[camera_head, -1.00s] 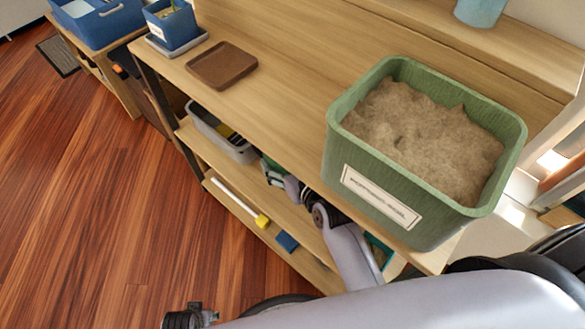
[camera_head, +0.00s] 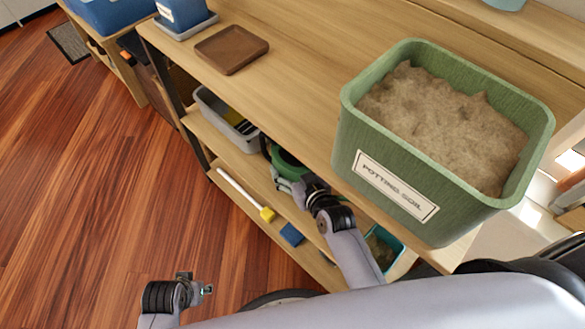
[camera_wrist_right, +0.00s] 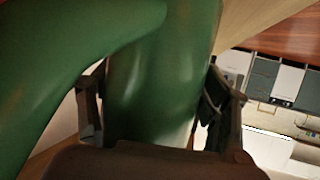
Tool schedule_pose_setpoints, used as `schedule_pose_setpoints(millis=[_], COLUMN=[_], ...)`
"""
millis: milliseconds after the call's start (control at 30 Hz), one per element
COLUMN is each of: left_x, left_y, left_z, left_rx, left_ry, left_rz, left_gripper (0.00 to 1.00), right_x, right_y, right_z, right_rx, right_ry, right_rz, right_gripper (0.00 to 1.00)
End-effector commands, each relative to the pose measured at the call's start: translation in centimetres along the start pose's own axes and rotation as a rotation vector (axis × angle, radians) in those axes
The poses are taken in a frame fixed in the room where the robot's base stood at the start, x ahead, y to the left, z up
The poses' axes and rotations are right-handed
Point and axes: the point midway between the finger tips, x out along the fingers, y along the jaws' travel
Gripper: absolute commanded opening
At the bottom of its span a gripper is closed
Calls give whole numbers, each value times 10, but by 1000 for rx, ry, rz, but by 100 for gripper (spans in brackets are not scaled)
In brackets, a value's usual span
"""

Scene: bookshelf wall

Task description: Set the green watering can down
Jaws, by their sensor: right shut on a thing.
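The green watering can (camera_head: 287,162) is at the middle shelf level of the bookshelf, under the tabletop edge. Only part of it shows in the head view; the tabletop and my right arm hide the rest. My right gripper (camera_head: 288,184) is shut on it. In the right wrist view the can's glossy green body (camera_wrist_right: 155,75) fills the space between the two fingers, and a thick green part curves off to the left. I cannot tell whether its base touches the shelf. My left gripper (camera_head: 204,290) is at the lower left, over the floor, away from the shelf; its fingers are too small to read.
A green potting soil box (camera_head: 390,190) stands on the tabletop directly above my right arm. A brown tray (camera_head: 231,48) lies farther left. On the middle shelf (camera_head: 200,128), a grey bin (camera_head: 228,125) stands left of the can. A blue block (camera_head: 291,234) is on the lower shelf.

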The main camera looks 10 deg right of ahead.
Motion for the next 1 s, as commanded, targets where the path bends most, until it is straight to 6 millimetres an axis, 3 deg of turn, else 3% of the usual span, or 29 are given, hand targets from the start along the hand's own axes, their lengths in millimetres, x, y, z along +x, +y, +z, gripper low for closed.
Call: schedule_pose_setpoints(millis=[267, 300, 567, 1000], left_x=[-1, -2, -2, -2], left_y=[0, 0, 0, 0], left_z=[-1, -1, -1, -1], left_rx=[0, 0, 0, 0], left_ry=[1, 2, 1, 4], left_rz=[0, 0, 0, 0], left_gripper=[40, 40, 40, 40], right_x=[1, 1, 1, -6], right_y=[0, 0, 0, 0], right_z=[-2, 2, 2, 0], right_rx=[-1, -1, 0, -1], right_ry=[7, 0, -1, -2], right_rz=[1, 0, 0, 0], right_gripper=[38, 73, 90, 91])
